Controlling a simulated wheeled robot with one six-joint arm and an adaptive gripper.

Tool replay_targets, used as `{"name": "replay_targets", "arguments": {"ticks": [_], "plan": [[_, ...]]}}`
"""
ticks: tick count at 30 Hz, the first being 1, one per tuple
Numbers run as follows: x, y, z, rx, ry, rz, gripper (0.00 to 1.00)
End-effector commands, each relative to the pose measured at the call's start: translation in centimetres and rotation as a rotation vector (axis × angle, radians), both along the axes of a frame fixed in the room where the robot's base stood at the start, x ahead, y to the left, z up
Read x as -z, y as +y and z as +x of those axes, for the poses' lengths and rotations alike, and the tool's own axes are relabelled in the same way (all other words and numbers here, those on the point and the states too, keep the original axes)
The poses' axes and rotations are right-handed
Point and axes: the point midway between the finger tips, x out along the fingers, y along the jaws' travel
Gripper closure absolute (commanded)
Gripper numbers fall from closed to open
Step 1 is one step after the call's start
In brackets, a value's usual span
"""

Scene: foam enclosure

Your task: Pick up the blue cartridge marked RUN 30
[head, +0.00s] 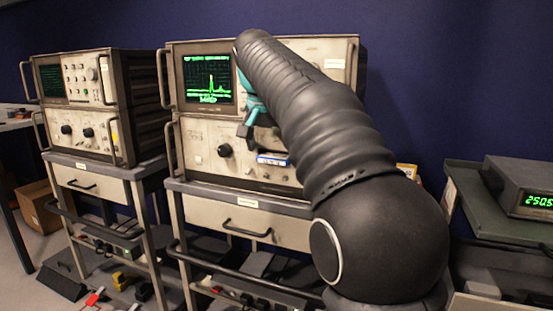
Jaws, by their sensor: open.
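A small blue item with a pale label (272,159) shows at the front of the right-hand instrument's lower unit, just left of my arm. Its marking is too small to read, so I cannot tell whether it is the RUN 30 cartridge. My gripper (244,131), with a teal part and dark fingers, is in front of the same instrument, above and left of the blue item. It is open and partly hidden behind my black-sleeved arm. I cannot see anything held in it. My arm also hides much of the instrument's right side.
The right-hand instrument (195,150) stands on a cart with a drawer (238,221) and bar handles. A similar instrument cart (88,120) stands at left. A green-topped cart (490,210) with a display box (525,190) is at right. Cables and small items clutter the lower shelves.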

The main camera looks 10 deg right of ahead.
Motion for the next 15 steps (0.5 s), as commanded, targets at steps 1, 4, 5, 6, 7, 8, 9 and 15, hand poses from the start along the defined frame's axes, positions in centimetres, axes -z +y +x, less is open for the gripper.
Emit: {"name": "replay_targets", "arguments": {"ticks": [1, 4, 5, 6, 7, 8, 9, 15], "plan": [[0.37, -0.09, 0.09, 0.000, 0.000, 0.000, 0.00], [0.57, -0.14, 0.18, 0.000, 0.000, 0.000, 0.00], [0.57, -0.14, 0.18, 0.000, 0.000, 0.000, 0.00], [0.55, -0.14, 0.19, 0.000, 0.000, 0.000, 0.00], [0.54, -0.13, 0.18, 0.000, 0.000, 0.000, 0.00], [0.54, -0.13, 0.18, 0.000, 0.000, 0.000, 0.00], [0.54, -0.13, 0.18, 0.000, 0.000, 0.000, 0.00], [0.56, -0.14, 0.21, 0.000, 0.000, 0.000, 0.47]]}}
